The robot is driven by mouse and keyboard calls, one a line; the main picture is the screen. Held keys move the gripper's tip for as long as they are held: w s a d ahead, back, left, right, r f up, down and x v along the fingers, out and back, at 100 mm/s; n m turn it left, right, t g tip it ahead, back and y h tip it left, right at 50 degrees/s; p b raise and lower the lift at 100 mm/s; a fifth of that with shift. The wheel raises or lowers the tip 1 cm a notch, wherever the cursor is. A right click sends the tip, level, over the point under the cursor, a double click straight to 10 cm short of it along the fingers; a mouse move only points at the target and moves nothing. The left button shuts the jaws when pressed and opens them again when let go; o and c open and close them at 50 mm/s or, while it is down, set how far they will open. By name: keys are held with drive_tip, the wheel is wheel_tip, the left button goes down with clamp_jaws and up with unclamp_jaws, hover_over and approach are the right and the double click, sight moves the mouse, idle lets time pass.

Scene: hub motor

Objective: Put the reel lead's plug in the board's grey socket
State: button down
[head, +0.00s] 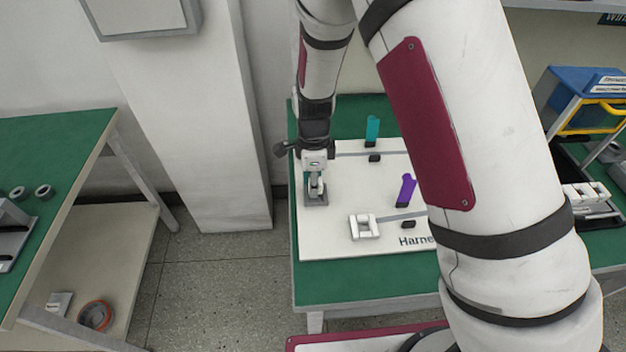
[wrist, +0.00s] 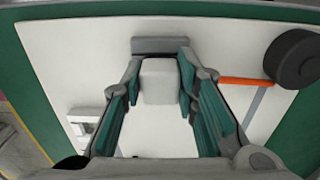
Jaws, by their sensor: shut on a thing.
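My gripper (head: 315,185) is low over the left end of the white board (head: 330,240). In the wrist view, my gripper (wrist: 160,75) has its teal-padded fingers shut on the white block-shaped plug (wrist: 160,82). The grey socket (head: 315,200) is directly below the fingers in the head view. Its grey edge (wrist: 160,45) shows just beyond the plug in the wrist view. The plug is at the socket; I cannot tell whether it is inside or only above it. The plug's lead is not clearly visible.
A white socket (head: 364,227) stands to the right and nearer; it also shows in the wrist view (wrist: 85,120). Teal (head: 372,129) and purple (head: 406,189) upright pieces stand on the board. An orange bar (wrist: 246,81) and dark round reel (wrist: 295,59) are right in the wrist view.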

drive_tip(key=shift+f, duration=0.65)
drive_tip(key=c, duration=1.2)
unclamp_jaws()
drive_tip(key=shift+r, duration=0.1)
wheel_tip(320, 180, up, 11)
drive_tip(key=shift+f, duration=0.2)
drive_tip(key=shift+r, duration=0.65)
